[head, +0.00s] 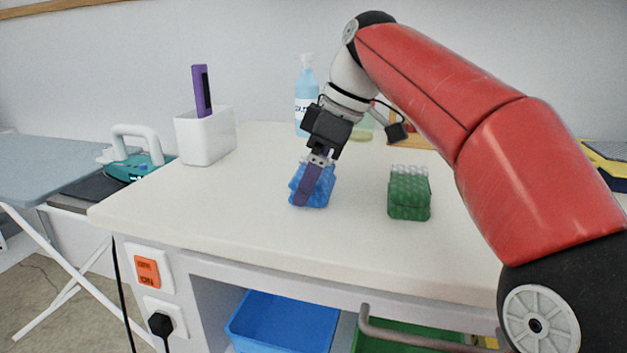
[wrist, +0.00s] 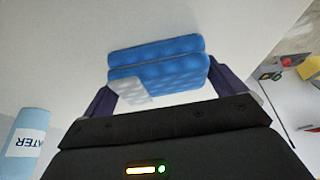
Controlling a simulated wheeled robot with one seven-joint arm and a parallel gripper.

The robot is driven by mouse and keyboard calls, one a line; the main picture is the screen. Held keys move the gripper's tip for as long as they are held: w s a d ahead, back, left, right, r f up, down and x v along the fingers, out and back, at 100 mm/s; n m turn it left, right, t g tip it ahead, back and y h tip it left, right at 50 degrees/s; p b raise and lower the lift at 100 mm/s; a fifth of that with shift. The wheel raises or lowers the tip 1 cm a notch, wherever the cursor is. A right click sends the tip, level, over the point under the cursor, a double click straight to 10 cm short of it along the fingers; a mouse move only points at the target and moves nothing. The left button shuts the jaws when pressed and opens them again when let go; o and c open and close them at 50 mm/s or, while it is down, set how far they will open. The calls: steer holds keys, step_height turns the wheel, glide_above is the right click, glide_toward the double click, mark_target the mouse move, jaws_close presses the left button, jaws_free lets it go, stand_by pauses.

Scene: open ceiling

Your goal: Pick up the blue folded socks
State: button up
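The blue folded socks (head: 325,188) lie on the white tabletop (head: 250,225) near its middle. They also show in the wrist view (wrist: 160,70), blue with a pale grey patch at one corner. My gripper (head: 310,190) points down at the socks, and its purple finger covers part of them in the head view. In the wrist view my gripper (wrist: 165,95) has its two purple fingers wide apart, one on each side of the socks. Whether the fingers touch the socks cannot be told.
Green folded socks (head: 409,195) lie to the right on the table. A white holder (head: 205,137) with a purple item stands at the left, and a blue spray bottle (head: 305,90) stands behind. An iron (head: 135,160) rests on the ironing board (head: 40,165). The front tabletop is clear.

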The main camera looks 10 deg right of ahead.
steer(key=shift+c, duration=0.2)
step_height(320, 180, up, 10)
steer(key=shift+f+p, duration=0.2)
steer(key=shift+p, duration=0.25)
steer(key=shift+r, duration=0.15)
